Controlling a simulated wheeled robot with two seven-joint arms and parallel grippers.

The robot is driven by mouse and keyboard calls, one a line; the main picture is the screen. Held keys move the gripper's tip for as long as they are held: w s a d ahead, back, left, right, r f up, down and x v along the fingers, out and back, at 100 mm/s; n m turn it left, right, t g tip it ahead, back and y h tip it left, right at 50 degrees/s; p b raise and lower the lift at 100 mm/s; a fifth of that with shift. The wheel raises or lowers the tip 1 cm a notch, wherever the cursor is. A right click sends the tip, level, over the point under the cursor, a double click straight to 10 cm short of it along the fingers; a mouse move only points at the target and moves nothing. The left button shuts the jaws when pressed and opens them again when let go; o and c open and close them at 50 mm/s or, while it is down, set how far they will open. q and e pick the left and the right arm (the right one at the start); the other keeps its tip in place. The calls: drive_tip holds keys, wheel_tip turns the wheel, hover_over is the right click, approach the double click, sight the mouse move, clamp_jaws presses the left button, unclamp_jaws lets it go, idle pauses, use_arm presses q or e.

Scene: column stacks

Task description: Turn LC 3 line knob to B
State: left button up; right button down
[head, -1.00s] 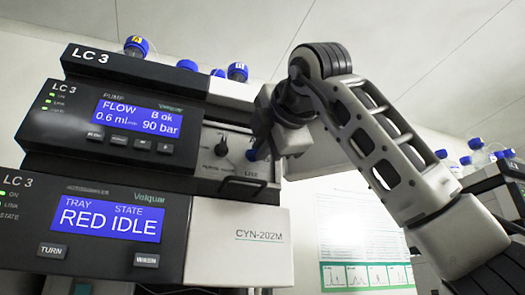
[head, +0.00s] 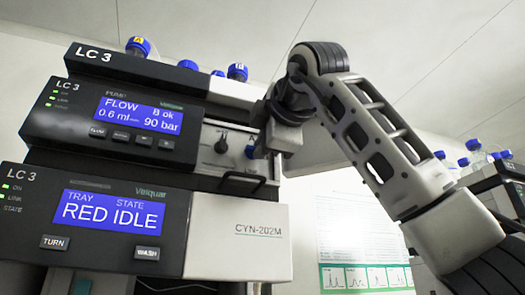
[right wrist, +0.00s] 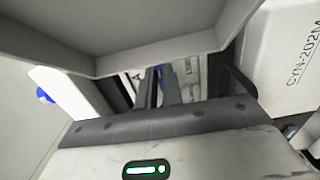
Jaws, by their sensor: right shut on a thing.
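The LC 3 pump unit (head: 115,115) stands at the left in the head view; its screen reads FLOW, B ok, 90 bar. The blue line knob (head: 250,152) is on the pale panel at its right end, partly hidden by my gripper. My right gripper (head: 256,147) is at this knob and shut on it. In the right wrist view the two dark fingers (right wrist: 163,84) are close together, with a little blue (right wrist: 167,74) between them. Which letter the knob points to cannot be read. My left gripper is not in view.
A black knob (head: 221,145) sits just left of the line knob. A black handle (head: 243,180) juts out below. The tray unit (head: 100,212), reading RED IDLE, is underneath. Blue-capped bottles (head: 138,47) stand on top, and a chart (head: 365,240) hangs on the wall.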

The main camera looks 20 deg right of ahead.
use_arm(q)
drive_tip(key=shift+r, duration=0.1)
use_arm(e)
drive_tip(key=c, duration=1.5)
unclamp_jaws()
drive_tip(key=shift+c, duration=0.2)
drive_tip(key=shift+s, duration=0.1)
use_arm(q)
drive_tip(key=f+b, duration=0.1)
drive_tip(key=b, duration=0.2)
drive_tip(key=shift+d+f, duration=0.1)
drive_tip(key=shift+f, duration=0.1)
use_arm(e)
drive_tip(key=s, duration=1.6)
drive_tip(key=shift+d, duration=0.3)
drive_tip(key=shift+w, duration=0.1)
